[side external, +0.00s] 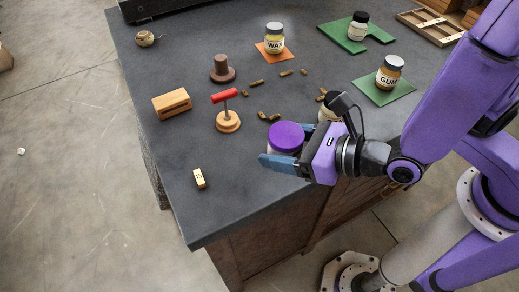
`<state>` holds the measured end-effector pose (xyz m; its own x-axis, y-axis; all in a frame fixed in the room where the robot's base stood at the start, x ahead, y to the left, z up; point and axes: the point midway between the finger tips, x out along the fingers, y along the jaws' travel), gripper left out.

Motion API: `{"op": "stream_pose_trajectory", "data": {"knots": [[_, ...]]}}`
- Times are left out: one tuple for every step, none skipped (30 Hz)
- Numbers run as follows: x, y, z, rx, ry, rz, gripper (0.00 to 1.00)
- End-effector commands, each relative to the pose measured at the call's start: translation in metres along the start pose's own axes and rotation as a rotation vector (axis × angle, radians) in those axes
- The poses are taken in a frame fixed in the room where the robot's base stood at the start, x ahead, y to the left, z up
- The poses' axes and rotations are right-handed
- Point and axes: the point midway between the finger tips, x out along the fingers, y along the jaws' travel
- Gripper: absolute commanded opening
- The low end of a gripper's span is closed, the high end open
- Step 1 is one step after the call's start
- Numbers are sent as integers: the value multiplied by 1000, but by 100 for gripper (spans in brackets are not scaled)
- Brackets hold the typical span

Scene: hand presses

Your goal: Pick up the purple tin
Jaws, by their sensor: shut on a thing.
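The purple tin (286,135) has a flat round purple top and a pale side, at the front right part of the grey bench. My gripper (283,150) is shut on the tin. A blue finger covers the tin's near side, and the far finger is mostly hidden. The tin looks upright. Its base is hidden, so I cannot tell whether it touches the bench.
A wooden stand with a red handle (224,96), a wooden block (171,103) and a dark press piece (222,70) stand left of the tin. A jar is partly hidden behind my gripper. WAX (275,40) and GUM (388,73) jars stand farther back. The front-left bench is mostly clear.

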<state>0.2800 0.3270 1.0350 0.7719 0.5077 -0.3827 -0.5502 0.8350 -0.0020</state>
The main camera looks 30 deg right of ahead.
Motion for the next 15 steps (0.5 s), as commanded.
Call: {"op": "stream_pose_trajectory", "data": {"knots": [[-4, -1, 1, 5, -3, -1, 29], [-7, -2, 1, 5, -3, 1, 29], [-11, -3, 2, 5, -3, 0, 29], [-15, -4, 1, 4, -2, 1, 29], [-18, -5, 1, 4, -2, 0, 29], [-22, -6, 1, 5, -2, 0, 29], [-25, -7, 2, 5, -3, 0, 29], [-28, -8, 2, 5, -3, 0, 29], [-32, -9, 2, 5, -3, 0, 29], [-35, -9, 2, 5, -2, 0, 29], [-38, -10, 2, 5, -2, -1, 29], [-41, -11, 2, 5, -2, 0, 29], [-44, -12, 2, 5, -1, -1, 29], [-47, -12, 2, 5, -2, 0, 29], [-50, -13, 3, 5, -2, -1, 29]]}}
